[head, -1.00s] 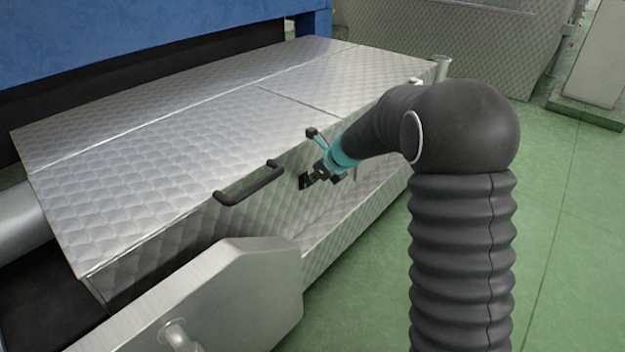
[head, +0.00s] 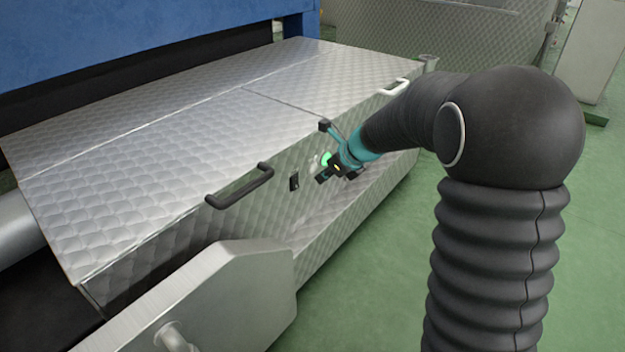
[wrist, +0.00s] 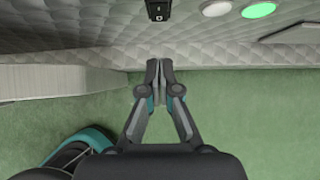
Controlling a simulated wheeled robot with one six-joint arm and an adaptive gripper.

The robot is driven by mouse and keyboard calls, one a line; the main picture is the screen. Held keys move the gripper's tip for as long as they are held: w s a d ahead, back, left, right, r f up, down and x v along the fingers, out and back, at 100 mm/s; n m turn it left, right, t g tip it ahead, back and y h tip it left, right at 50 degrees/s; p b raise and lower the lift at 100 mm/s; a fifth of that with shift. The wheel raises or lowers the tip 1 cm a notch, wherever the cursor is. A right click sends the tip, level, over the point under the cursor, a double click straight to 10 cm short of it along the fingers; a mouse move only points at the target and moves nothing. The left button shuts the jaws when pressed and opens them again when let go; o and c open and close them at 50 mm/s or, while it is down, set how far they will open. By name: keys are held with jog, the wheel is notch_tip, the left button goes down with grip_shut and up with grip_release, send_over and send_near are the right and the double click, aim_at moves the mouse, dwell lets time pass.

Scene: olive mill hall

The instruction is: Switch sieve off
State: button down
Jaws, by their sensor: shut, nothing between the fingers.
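The sieve is a steel machine with a quilted-pattern housing (head: 150,140). A small black switch (head: 294,181) sits on its front face, right of the black handle. It also shows at the top of the wrist view (wrist: 158,10); I cannot tell which way it is set. To its right are a pale round lamp (wrist: 216,8) and a green lamp (wrist: 259,10). The green one looks lit, and shows in the head view (head: 326,159). My gripper (head: 319,180) is just right of the switch in the head view. Its fingers (wrist: 160,66) are shut and empty, apart from the switch.
A black handle (head: 240,187) and a pale handle (head: 395,87) stick out from the front. A steel cover (head: 210,295) juts out at lower left. A ledge runs below the front panel. Green floor (head: 390,270) lies clear to the right.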

jog(key=shift+v, duration=2.1)
jog(key=shift+f, duration=0.1)
jog(key=b, duration=0.1)
jog(key=f+b, duration=0.1)
jog(key=shift+s+f+b, duration=0.3)
jog(key=shift+b, duration=0.05)
jog(key=shift+r, duration=0.1)
